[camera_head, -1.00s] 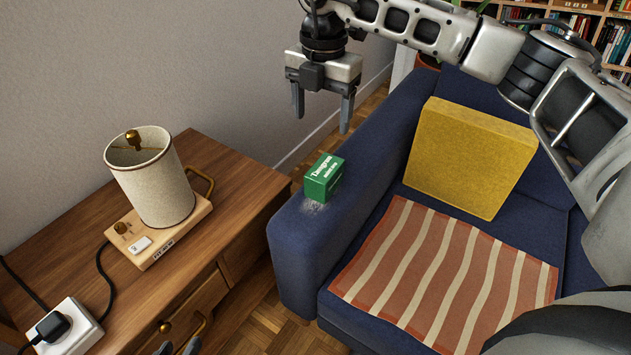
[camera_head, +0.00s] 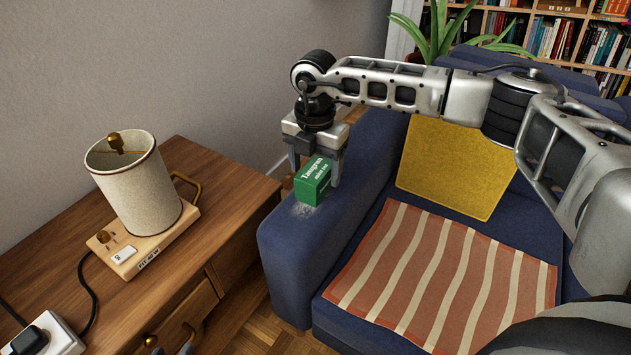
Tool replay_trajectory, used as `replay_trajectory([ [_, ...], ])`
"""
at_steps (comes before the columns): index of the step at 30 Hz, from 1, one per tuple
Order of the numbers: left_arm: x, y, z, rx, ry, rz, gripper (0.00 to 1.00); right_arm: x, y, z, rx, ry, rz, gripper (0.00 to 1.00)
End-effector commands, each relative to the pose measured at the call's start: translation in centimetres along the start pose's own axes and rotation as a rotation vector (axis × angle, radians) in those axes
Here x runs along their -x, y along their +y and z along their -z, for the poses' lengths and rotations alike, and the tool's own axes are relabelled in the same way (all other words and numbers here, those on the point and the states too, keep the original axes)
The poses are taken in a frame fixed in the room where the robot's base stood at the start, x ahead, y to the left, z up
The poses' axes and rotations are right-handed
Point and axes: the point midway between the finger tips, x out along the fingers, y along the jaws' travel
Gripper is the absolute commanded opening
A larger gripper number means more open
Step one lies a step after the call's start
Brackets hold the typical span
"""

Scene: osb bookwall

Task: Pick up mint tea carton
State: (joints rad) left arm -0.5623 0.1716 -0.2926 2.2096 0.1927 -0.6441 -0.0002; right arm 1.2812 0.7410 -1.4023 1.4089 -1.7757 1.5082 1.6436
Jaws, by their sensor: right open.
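The mint tea carton, a small green box with white lettering (camera_head: 311,187), stands on the left armrest of the blue sofa. My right gripper (camera_head: 315,171) points down over it and is open. One finger shows at the carton's upper left and the other along its right side. I cannot tell whether either finger touches it. Only dark tips of my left gripper (camera_head: 171,350) show at the bottom edge, by the cabinet's front; the rest is out of frame.
A wooden cabinet (camera_head: 230,195) stands left of the sofa (camera_head: 285,255), bearing a lamp with a cream shade (camera_head: 142,190) and a white socket block (camera_head: 62,340). A yellow cushion (camera_head: 455,165) and striped cloth (camera_head: 440,275) lie on the sofa. A plant and bookshelf stand behind.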

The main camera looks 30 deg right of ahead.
Motion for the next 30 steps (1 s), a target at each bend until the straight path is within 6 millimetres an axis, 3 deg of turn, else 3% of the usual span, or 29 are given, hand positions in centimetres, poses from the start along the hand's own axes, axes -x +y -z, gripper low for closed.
replay_trajectory([
  [1, -0.1, 0.1, 0.0, -0.001, 0.015, -0.004, 0.36, -1.2, -0.1, -0.1, -0.001, 0.001, 0.003, 0.71],
  [4, 0.2, 0.5, 0.7, -0.005, 0.041, -0.014, 0.36, -2.4, -0.1, -0.1, 0.0, 0.0, 0.0, 0.71],
  [12, 0.6, 0.6, 0.7, -0.014, 0.047, -0.019, 0.36, -2.7, 0.0, -0.1, 0.0, -0.001, 0.0, 0.68],
  [17, 0.6, 0.6, 0.6, -0.015, 0.044, -0.019, 0.36, -2.7, 0.0, -0.1, 0.0, 0.0, 0.0, 0.24],
  [30, 0.4, 0.5, 0.5, -0.011, 0.03, -0.014, 0.36, -1.9, 0.0, -0.1, 0.0, 0.0, -0.002, 0.23],
])
